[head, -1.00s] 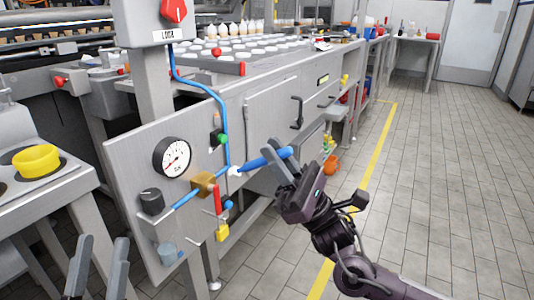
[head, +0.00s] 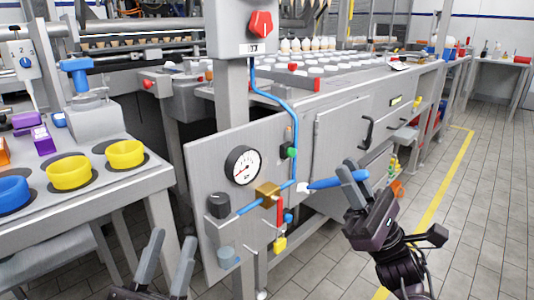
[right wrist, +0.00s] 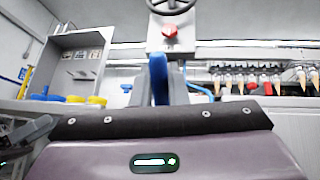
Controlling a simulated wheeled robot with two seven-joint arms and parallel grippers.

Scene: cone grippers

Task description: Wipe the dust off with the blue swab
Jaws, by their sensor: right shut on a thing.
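The blue swab (head: 328,184) has a blue handle and a white tip. My right gripper (head: 350,180) is shut on its handle, and the tip points left. In the head view the tip appears just right of the blue pipe on the grey panel; I cannot tell whether it touches anything. The swab's blue handle also shows upright in the right wrist view (right wrist: 158,78). My left gripper (head: 172,240) is open and empty at the bottom of the head view. I cannot make out any dust.
The panel holds a round gauge (head: 243,165), a black knob (head: 219,205), a brass valve block (head: 267,195) and a red lever (head: 280,212). A side table at left carries yellow rings (head: 125,154) and a blue ring (head: 12,193). Open floor lies at right.

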